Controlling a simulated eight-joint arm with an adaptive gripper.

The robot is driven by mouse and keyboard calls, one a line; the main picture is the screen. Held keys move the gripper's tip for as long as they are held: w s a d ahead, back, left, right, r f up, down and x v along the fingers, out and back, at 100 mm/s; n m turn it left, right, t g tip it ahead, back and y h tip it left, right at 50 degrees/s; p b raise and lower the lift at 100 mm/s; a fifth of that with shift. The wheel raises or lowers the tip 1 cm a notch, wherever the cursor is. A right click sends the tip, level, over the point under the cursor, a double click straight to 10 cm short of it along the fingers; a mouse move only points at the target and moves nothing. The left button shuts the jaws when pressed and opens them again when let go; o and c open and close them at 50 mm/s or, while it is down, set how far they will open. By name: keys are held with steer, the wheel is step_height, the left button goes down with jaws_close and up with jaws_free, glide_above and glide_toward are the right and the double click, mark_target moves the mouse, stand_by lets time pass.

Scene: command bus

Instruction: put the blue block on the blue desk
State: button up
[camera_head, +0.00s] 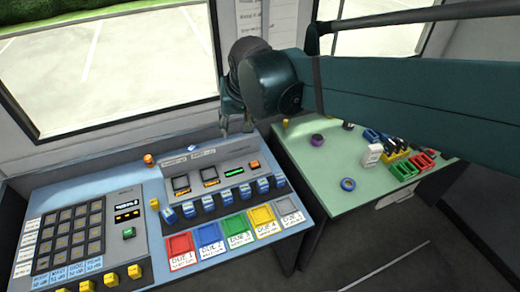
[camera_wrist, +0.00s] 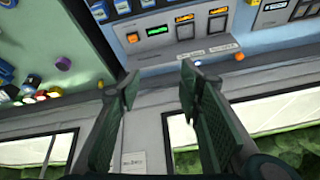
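I cannot single out a blue block with certainty. Some dark blue pieces (camera_head: 374,136) lie in the clutter on the green desk, too small to tell apart. My gripper (camera_head: 237,122) hangs above the far right part of the blue desk, near the window wall. In the wrist view its two fingers (camera_wrist: 158,85) are apart with nothing between them, so it is open and empty.
The green desk (camera_head: 318,172) stands right, with a purple ring (camera_head: 317,140), a blue ring (camera_head: 348,184), a white box (camera_head: 372,154) and red and green bins (camera_head: 404,170). The blue desk carries a keypad (camera_head: 70,238), raised panel, knobs and coloured trays (camera_head: 238,230). My arm crosses above the green desk.

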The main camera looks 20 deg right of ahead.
steer(key=s+d+f+n+t, duration=0.1)
steer(key=s, duration=0.6)
steer(key=s+d+f+n+t, duration=0.1)
steer(key=s+d+f, duration=0.1)
steer(key=s, duration=0.6)
steer(key=shift+d+n, duration=0.3)
steer(key=shift+n, duration=0.1)
steer(key=shift+f, duration=0.2)
